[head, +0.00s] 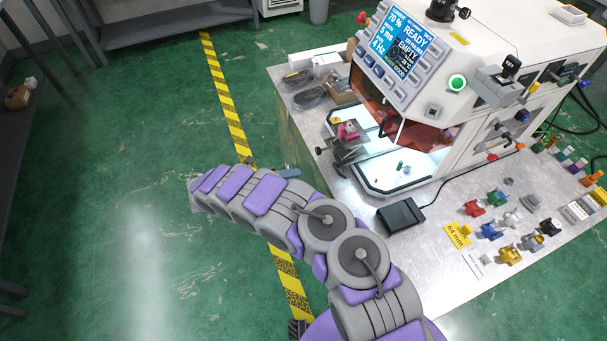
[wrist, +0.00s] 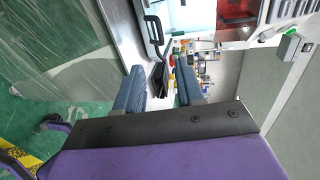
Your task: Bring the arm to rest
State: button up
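My arm, grey and purple, rises from the bottom of the head view and bends to the left, in front of the workbench edge (head: 300,150). My gripper (wrist: 161,82) shows in the wrist view as two blue-grey fingers standing apart with a clear gap. Nothing is held between them. In the head view most of the gripper is hidden behind my arm; a small blue piece (head: 289,173) beside the arm looks like a fingertip. The gripper appears near the bench's left side, not visibly touching it.
A white machine (head: 470,70) with a lit work area stands on the bench. A black pedal-like box (head: 400,215) and several coloured parts lie in front. Yellow-black floor tape (head: 222,95) passes under my arm. Green floor (head: 110,200) at left is open; grey shelving (head: 60,40) stands beyond.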

jog(key=d+r+m+g, duration=0.4)
jog(key=d+r+m, duration=0.6)
jog(key=r, duration=0.3)
jog(key=s+d+r+m+g+y+b, duration=0.2)
jog(key=s+d+r+m+g+y, duration=0.15)
jog(key=s+d+r+m, duration=0.7)
jog(key=s+d+r+m+g+y, duration=0.1)
jog(key=s+r+m+y, duration=0.15)
jog(key=s+m, duration=0.35)
jog(key=s+d+r+m+g+y, duration=0.1)
jog(key=s+d+m+y, duration=0.2)
jog(key=s, duration=0.6)
jog(key=s+a+m+t+y, duration=0.1)
jog(key=s+a+m+y, duration=0.1)
jog(key=s+a+m, duration=0.2)
jog(key=s+a+f+m+t+y+b, duration=0.1)
jog(key=s+a+m+y, duration=0.2)
jog(key=s+m, duration=0.3)
jog(key=s+a, duration=0.1)
jog(key=s, duration=0.3)
jog(key=shift+a, duration=0.25)
